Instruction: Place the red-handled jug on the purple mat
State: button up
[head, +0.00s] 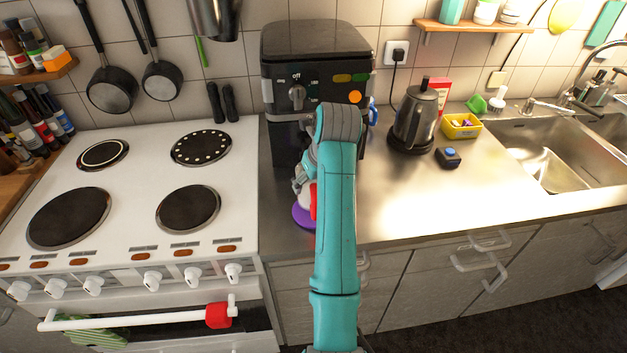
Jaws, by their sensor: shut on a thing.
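The red-handled jug (304,200) is a small pale vessel with a red handle, partly hidden behind my teal arm. My gripper (301,187) is at its upper part and shut on it. The purple mat (300,219) lies on the steel counter just below the jug, near the front edge, with its right part hidden by my arm. The jug appears right over the mat; I cannot tell whether it touches it.
A black coffee machine (315,55) stands close behind my gripper. The white cooker (140,190) is to the left. A kettle (415,120), a yellow box (461,127) and a small dark block (447,158) stand to the right. The counter's front right part (430,205) is clear.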

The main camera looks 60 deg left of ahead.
jog(key=o, duration=1.3)
jog(key=shift+f, duration=0.15)
jog(key=shift+v, duration=3.95)
jog(key=shift+a, duration=0.1)
jog(key=shift+w, duration=0.1)
